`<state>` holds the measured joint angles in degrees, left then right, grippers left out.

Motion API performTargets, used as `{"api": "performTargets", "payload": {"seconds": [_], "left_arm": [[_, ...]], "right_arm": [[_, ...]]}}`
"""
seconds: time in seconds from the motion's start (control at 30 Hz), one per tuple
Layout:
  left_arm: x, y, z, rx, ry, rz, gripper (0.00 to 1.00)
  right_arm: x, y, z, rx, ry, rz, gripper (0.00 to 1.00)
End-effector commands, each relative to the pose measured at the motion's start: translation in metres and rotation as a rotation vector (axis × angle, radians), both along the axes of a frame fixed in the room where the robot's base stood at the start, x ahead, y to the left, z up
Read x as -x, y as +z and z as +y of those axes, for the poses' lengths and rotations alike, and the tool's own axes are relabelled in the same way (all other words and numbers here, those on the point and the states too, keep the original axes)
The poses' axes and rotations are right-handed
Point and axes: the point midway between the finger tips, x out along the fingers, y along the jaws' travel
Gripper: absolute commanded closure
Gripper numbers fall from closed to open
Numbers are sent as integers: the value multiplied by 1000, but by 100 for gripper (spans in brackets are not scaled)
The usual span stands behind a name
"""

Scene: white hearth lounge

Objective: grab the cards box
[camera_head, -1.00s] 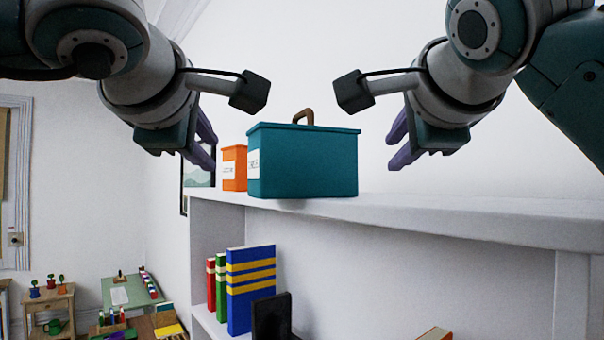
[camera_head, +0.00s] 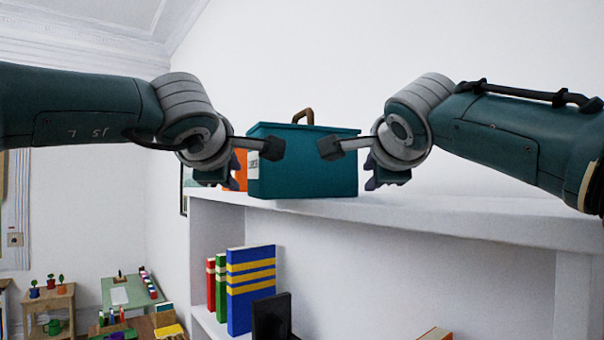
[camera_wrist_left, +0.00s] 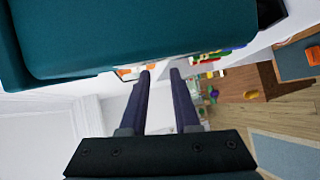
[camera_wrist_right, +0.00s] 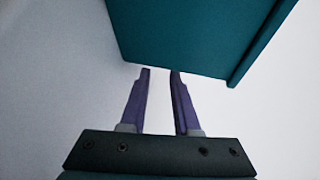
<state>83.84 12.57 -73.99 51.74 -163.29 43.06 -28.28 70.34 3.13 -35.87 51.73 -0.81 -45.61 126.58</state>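A teal box (camera_head: 315,170) with a brown handle (camera_head: 303,116) on its lid stands upright on the white shelf top. Its white label is partly hidden and too small to read. An orange box (camera_head: 235,170) stands behind it, mostly hidden by my left gripper (camera_head: 236,172). My left gripper is at the teal box's left side; its fingers (camera_wrist_left: 159,78) are apart with nothing between them. My right gripper (camera_head: 373,174) is at the right side, its fingers (camera_wrist_right: 160,78) also apart and empty. The teal box also shows close in the left (camera_wrist_left: 140,35) and right wrist views (camera_wrist_right: 190,35).
The shelf top (camera_head: 480,215) is clear to the right of the teal box. Several books (camera_head: 250,290) and a dark object (camera_head: 271,316) stand on the lower shelf. Small tables with pots and other items are at the lower left.

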Motion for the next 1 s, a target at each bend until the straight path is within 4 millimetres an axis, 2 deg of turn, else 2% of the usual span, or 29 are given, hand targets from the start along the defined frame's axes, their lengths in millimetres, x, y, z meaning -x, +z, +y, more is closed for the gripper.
{"api": "performTargets", "payload": {"seconds": [0.1,0.47,1.0], "left_arm": [[0,0,-7,-1,0,0,70],[0,0,-9,-1,1,0,70],[1,1,-26,3,-14,-1,70]], "right_arm": [[0,0,8,1,1,0,70],[0,0,9,1,0,0,70],[1,2,24,-3,8,-6,70]]}}
